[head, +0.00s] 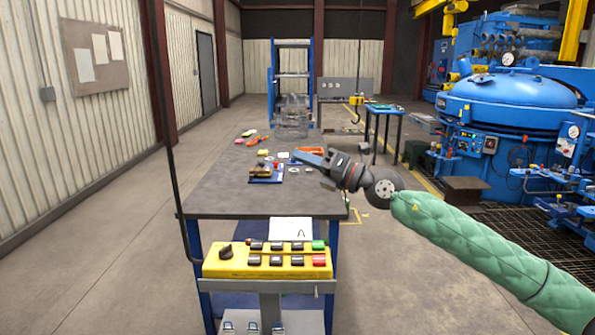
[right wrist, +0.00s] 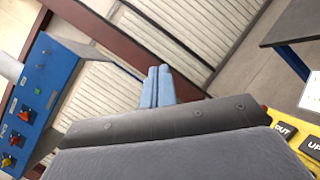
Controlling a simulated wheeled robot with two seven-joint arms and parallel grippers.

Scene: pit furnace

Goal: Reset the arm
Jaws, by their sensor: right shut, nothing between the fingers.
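My right arm, in a green quilted sleeve, comes in from the right in the head view. Its gripper (head: 308,157) is held out over the right part of the grey workbench (head: 215,200), pointing left. In the right wrist view the two blue-grey fingers (right wrist: 158,88) lie side by side, shut with nothing between them. My left arm and gripper do not show in either view.
A yellow control box (head: 235,262) with several buttons stands at the bench's front. Small tools and parts lie on the bench, with a wire basket (head: 292,122) at its far end. A blue furnace vessel (head: 510,105) stands at right. Floor at left is clear.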

